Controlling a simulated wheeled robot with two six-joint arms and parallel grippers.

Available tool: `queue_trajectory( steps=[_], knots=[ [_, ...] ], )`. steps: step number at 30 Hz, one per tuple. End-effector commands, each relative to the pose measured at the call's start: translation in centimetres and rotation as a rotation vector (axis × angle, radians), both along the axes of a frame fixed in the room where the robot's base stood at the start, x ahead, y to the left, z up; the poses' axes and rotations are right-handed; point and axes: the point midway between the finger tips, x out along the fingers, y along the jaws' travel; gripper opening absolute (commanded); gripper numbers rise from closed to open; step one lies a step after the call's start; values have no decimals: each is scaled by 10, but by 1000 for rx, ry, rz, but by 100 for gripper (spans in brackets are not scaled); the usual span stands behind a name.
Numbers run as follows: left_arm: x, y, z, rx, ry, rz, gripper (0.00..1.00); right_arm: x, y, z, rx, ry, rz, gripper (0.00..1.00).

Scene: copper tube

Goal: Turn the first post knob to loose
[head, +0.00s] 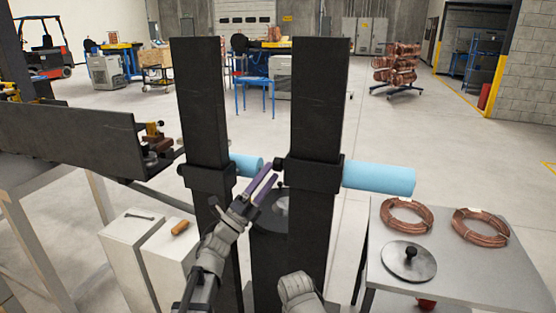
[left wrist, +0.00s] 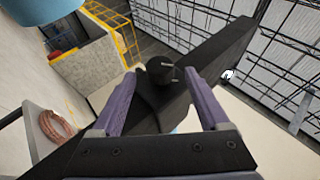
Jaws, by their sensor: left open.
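Two tall black posts stand in front of me, the left post (head: 202,100) and the right post (head: 318,100). Each has a black collar and a blue cylinder, the left cylinder (head: 246,165) and the right cylinder (head: 380,178). A small black knob (head: 279,163) sticks out from the left side of the right post's collar (head: 315,174). My left gripper (head: 268,181) has purple fingers and is open just by this knob. In the left wrist view, the round black knob (left wrist: 161,70) lies between and beyond the fingertips (left wrist: 160,78). My right gripper does not show.
A metal table (head: 470,270) at the right carries two copper coils and a grey disc with a black knob (head: 410,254). Two white pedestals (head: 125,250) stand at the left, beside a long black beam (head: 70,135). Open floor lies behind the posts.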

Motion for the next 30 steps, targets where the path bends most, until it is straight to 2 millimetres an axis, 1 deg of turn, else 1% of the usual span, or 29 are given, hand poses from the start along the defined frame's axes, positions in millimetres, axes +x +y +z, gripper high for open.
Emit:
queue_trajectory(
  steps=[1, 6, 10, 17, 20, 30],
  knots=[
    [7, -6, 10, -1, 0, -2, 78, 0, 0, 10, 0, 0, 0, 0],
    [21, -21, 25, 1, 1, -1, 78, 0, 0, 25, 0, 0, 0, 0],
    [26, -27, 29, 1, 0, -1, 78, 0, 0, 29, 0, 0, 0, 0],
    [26, -28, 27, 0, 1, 1, 78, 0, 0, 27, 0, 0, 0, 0],
    [26, -27, 27, 0, 1, 1, 69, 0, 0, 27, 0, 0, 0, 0],
    [26, -27, 27, 0, 1, 1, 31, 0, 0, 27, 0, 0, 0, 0]
  ],
)
